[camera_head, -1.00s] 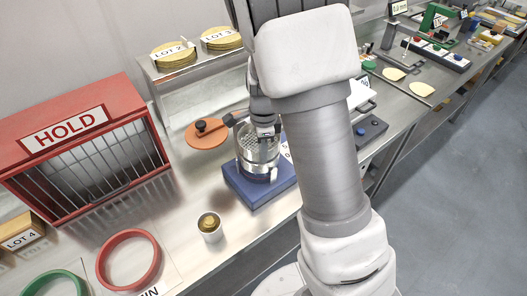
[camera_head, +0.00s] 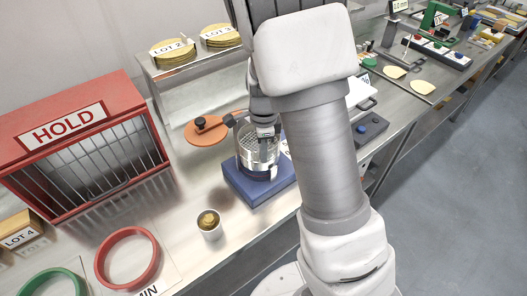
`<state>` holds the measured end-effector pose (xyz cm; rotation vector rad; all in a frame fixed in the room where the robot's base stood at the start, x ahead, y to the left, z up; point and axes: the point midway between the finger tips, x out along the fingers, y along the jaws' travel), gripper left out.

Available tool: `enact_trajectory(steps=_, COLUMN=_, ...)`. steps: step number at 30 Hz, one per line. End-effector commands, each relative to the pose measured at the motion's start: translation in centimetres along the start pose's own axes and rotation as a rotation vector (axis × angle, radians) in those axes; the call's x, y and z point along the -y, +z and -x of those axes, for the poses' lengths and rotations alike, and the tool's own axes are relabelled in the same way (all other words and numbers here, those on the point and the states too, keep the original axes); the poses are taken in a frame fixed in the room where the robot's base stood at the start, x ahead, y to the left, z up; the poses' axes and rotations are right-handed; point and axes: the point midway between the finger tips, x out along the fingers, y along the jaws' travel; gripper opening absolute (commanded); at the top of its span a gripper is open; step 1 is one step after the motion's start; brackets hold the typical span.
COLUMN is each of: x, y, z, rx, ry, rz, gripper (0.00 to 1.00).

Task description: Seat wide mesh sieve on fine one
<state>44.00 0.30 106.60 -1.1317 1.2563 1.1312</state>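A metal sieve with a perforated mesh (camera_head: 250,157) stands upright on the blue base (camera_head: 240,190) in the middle of the view. Its wall shows stacked bands, with a darker band low down. I cannot tell for certain where the wide mesh sieve ends and the fine one begins. My gripper (camera_head: 266,138) points down at the right part of the sieve's rim. Its fingertips overlap the rim, and their gap is too small to make out. My arm hides the space to the right.
An orange disc with a black knob (camera_head: 205,133) lies behind the sieve. A small cup (camera_head: 210,228) stands in front. A red HOLD cage (camera_head: 80,150) is at the left, with red (camera_head: 102,264) and green rings in front. A shelf (camera_head: 195,67) holds yellow discs.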

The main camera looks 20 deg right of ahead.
Motion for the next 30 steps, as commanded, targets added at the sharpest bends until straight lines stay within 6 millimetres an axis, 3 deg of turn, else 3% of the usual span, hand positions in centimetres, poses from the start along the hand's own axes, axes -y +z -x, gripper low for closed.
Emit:
enact_trajectory(steps=9, x=0.0, y=0.0, z=-0.4, rx=0.000, ry=0.000, rz=0.000, gripper=0.00)
enact_trajectory(steps=16, x=0.0, y=0.0, z=-0.4, rx=0.000, ry=0.000, rz=0.000, gripper=0.39)
enact_trajectory(steps=25, x=0.0, y=0.0, z=-0.3, rx=0.000, ry=0.000, rz=0.000, gripper=0.39)
enact_trajectory(steps=30, x=0.1, y=0.0, z=1.5, rx=0.002, ry=-0.003, rz=0.000, gripper=0.39)
